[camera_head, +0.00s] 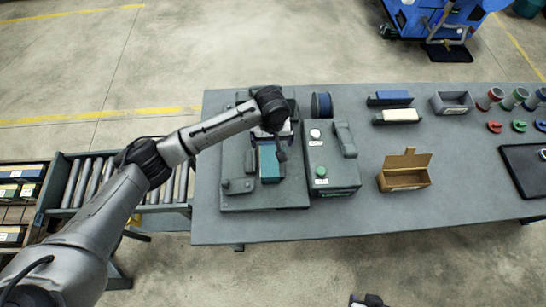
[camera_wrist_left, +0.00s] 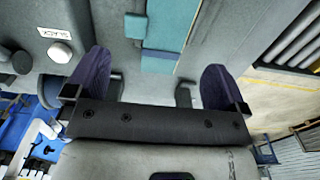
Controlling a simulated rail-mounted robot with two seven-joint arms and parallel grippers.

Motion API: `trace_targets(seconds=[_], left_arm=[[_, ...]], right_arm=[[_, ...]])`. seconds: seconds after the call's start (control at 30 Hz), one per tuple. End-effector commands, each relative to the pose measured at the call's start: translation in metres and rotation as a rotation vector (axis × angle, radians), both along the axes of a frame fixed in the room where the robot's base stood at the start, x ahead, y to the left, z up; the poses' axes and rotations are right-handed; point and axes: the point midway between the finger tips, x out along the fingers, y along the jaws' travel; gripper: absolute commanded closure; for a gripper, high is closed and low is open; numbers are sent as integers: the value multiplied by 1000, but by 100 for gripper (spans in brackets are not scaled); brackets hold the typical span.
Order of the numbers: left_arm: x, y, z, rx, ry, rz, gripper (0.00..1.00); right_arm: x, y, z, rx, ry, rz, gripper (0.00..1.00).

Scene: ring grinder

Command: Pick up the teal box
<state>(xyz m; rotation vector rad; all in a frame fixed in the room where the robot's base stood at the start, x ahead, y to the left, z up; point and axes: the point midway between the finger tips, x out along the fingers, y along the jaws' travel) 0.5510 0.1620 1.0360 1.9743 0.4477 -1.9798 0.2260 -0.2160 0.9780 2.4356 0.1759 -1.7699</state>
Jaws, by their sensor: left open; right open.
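The teal box (camera_head: 270,163) stands on the grey machine base at the left part of the table, with its upper end partly hidden by my left gripper (camera_head: 271,134). In the left wrist view, teal surfaces (camera_wrist_left: 172,22) lie ahead of the gap between the two dark fingers of my left gripper (camera_wrist_left: 153,76). The fingers are spread, with nothing held between them. Whether they touch the box cannot be told. My right gripper (camera_head: 368,301) shows only in part at the bottom edge of the head view, away from the table, and is open.
A green control box (camera_head: 333,176) with buttons stands close to the right of the teal box. An open cardboard box (camera_head: 404,181), blue and white blocks, a grey bin (camera_head: 452,102) and several cups stand further right. A roller conveyor (camera_head: 85,182) adjoins the table's left side.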

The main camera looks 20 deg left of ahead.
Motion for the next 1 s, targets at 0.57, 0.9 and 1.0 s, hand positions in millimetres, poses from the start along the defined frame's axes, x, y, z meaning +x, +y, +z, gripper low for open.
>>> trace_targets(seconds=[0.57, 0.9, 1.0], left_arm=[[1, -1, -57, 0, -1, -3, 0], [3, -2, -97, -1, -2, -2, 0], [3, -1, -102, -1, -3, -3, 0]], right_arm=[[-1, 1, -6, 3, 3, -3, 57], [-1, -3, -9, -9, 2, 3, 57], [-1, -3, -10, -8, 2, 2, 57]])
